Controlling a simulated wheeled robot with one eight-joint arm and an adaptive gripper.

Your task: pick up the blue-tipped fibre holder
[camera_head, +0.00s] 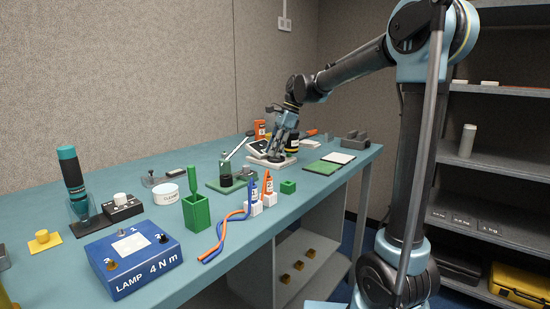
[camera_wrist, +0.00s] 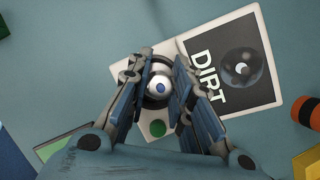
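In the wrist view a round silver-white thing with a blue tip (camera_wrist: 160,88), apparently the blue-tipped fibre holder, stands seen from above over a dark round part. My gripper (camera_wrist: 160,75) has one finger on each side of it; the fingers stand apart and look open. Whether a pad touches the holder is not clear. In the head view my gripper (camera_head: 268,157) points down at the far part of the bench, over a pale board. The holder is hidden there by the fingers.
Close by are a panel marked DIRT (camera_wrist: 207,75), a green button (camera_wrist: 157,128) and an orange-and-black cylinder (camera_wrist: 306,112).

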